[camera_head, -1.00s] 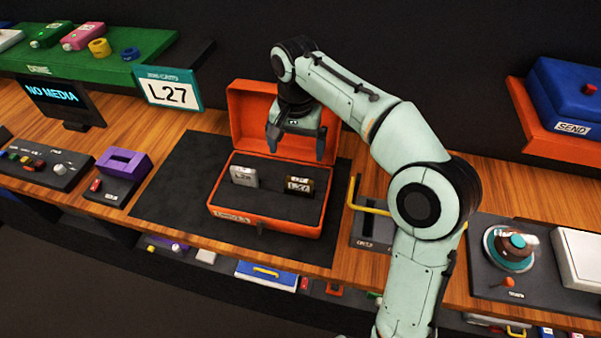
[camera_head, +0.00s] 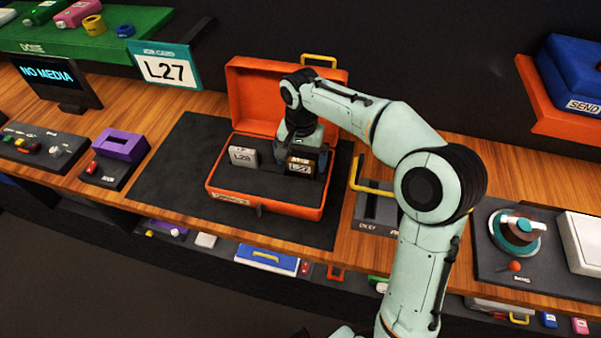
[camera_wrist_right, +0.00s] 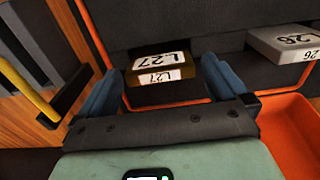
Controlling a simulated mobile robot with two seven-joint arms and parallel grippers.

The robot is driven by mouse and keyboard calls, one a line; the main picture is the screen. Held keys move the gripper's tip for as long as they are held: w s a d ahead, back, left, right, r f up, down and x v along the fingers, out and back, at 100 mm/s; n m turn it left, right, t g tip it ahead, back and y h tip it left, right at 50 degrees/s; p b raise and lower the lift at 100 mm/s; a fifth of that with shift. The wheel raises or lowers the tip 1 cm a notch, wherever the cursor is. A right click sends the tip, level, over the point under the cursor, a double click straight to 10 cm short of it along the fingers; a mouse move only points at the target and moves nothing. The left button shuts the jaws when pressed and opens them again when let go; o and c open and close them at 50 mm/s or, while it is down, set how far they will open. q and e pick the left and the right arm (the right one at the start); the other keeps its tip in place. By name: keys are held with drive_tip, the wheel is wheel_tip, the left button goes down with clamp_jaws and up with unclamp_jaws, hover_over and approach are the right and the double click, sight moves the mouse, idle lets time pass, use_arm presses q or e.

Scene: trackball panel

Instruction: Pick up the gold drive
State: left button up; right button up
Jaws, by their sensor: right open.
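The gold drive (camera_head: 300,166), labelled L27, stands in the dark insert of the open orange case (camera_head: 262,204). It also shows in the right wrist view (camera_wrist_right: 158,77), its label facing the camera. My right gripper (camera_head: 306,160) is down inside the case at the gold drive. In the right wrist view its open blue fingers (camera_wrist_right: 165,85) stand on either side of the drive, with small gaps visible. A grey drive (camera_head: 243,156) stands to the left in the same insert; the right wrist view shows it labelled 26 (camera_wrist_right: 285,42). My left gripper is not in view.
A purple-topped reader (camera_head: 122,146) and a NO MEDIA screen (camera_head: 48,82) stand to the left. An L27 sign (camera_head: 165,68) is behind. A yellow-handled unit (camera_head: 376,205) sits close to the case's right. A blue SEND box (camera_head: 570,78) is at far right.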

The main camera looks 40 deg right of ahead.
drive_tip(key=shift+f, duration=0.6)
drive_tip(key=c, duration=0.9)
drive_tip(key=shift+r, duration=0.15)
